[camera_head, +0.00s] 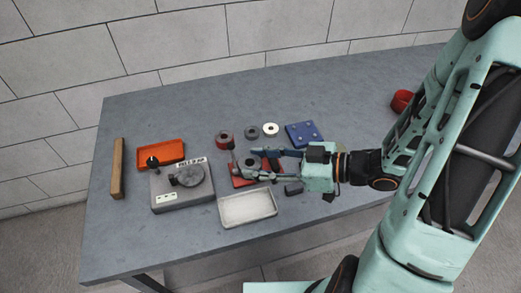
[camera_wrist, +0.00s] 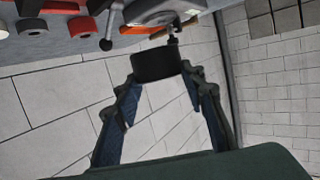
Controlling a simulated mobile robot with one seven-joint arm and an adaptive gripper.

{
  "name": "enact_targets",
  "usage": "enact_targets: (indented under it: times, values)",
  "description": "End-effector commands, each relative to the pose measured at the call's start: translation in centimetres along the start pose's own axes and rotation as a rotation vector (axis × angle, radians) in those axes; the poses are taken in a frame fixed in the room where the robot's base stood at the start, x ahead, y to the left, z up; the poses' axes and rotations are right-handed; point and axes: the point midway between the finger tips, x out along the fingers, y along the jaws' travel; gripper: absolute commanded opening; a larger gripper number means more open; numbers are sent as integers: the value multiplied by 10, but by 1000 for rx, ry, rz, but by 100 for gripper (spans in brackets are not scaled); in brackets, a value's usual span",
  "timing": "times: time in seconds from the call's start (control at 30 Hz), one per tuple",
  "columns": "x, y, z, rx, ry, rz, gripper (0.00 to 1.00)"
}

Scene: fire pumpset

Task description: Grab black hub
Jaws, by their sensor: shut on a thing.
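The black hub (camera_wrist: 156,65) is a short dark cylinder held between the fingertips of my gripper (camera_wrist: 158,76) in the wrist view. A finger lies along each side of it. In the head view my gripper (camera_head: 242,163) reaches in from the right over the middle of the table, its fingers pointing left. A dark round piece (camera_head: 249,162) shows between the fingers there, above a red tray (camera_head: 238,182). The fingers and wrist hide part of that tray. I cannot tell the hub's height above it.
A grey device (camera_head: 182,188) with a round top and an orange tray (camera_head: 161,153) stand left. A white tray (camera_head: 248,208) lies in front. Reddish (camera_head: 225,137), grey (camera_head: 251,132) and white (camera_head: 270,129) rings and a blue plate (camera_head: 304,134) lie behind. A wooden bar (camera_head: 118,168) lies far left.

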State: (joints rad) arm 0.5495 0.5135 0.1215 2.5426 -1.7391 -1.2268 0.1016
Motion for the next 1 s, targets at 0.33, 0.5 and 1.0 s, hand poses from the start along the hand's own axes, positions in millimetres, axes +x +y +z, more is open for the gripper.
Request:
enact_targets:
  times: [0.33,0.5,1.0]
  values:
    - [-7,-15,-16,7,4,1,0]
    - [-9,-23,-18,6,3,1,0]
    - [-12,-51,-22,1,1,-1,0]
